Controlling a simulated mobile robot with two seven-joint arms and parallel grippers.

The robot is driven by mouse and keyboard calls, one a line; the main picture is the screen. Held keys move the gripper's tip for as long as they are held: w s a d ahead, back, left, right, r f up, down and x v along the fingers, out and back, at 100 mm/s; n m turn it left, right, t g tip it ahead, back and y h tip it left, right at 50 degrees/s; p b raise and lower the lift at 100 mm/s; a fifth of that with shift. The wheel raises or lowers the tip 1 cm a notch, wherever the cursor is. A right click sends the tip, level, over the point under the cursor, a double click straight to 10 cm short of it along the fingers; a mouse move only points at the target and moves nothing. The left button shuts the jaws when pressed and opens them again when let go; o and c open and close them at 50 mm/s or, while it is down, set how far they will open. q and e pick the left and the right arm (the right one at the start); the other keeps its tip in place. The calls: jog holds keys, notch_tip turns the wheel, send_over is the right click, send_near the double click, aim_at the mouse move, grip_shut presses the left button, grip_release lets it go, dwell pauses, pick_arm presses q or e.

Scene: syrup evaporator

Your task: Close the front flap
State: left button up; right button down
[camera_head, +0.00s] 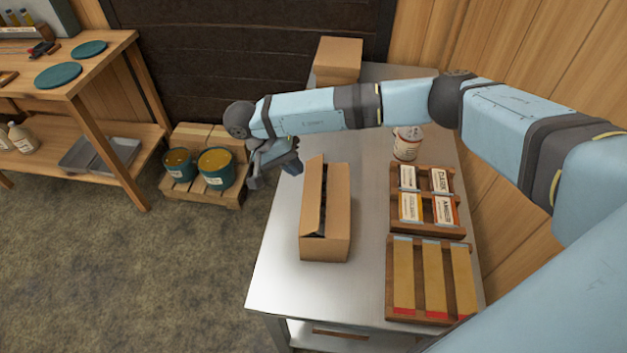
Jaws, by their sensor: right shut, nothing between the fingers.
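A brown cardboard box (325,246) stands on the metal table, its long side running away from me. A long flap (313,200) on its left side stands up at a tilt, with a dark gap beside it. The panel on the right side (339,195) looks folded over or nearly so. Which of these is the front flap I cannot tell. My right gripper (293,167) is shut and empty, just left of the box's far end and apart from it as far as I can see. My left gripper is not in view.
The metal table (276,260) also holds a white tub (407,143), a wooden tray of small boxes (426,230), a slatted tray (432,313) and a closed carton (338,60) at the back. Paint-like cans (215,168) stand on a low crate left. The table's left strip is clear.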

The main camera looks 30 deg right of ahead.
aim_at(319, 188)
jog(key=p+x, duration=0.1)
jog(key=x, duration=0.6)
jog(key=shift+d+f, duration=0.1)
jog(key=shift+f, duration=0.05)
jog(key=y+b, duration=0.1)
jog(key=t, duration=0.1)
jog(key=f+y+b, duration=0.1)
jog(key=shift+s+d+t+y+b, duration=0.25)
jog(key=shift+d+t+y+b, duration=0.05)
jog(key=shift+d+t+b, duration=0.1)
jog(key=y+b, duration=0.1)
jog(key=b, duration=0.1)
jog(key=f+t+y+b, duration=0.1)
jog(key=b, duration=0.1)
jog(key=shift+s+d, duration=0.3)
jog(key=shift+d, duration=0.1)
jog(key=shift+t+y+b, duration=0.3)
jog(key=shift+y, duration=0.1)
jog(key=shift+s+d+f+b, duration=0.1)
jog(key=shift+d+b, duration=0.1)
jog(key=shift+b, duration=0.4)
jog(key=shift+a, duration=0.15)
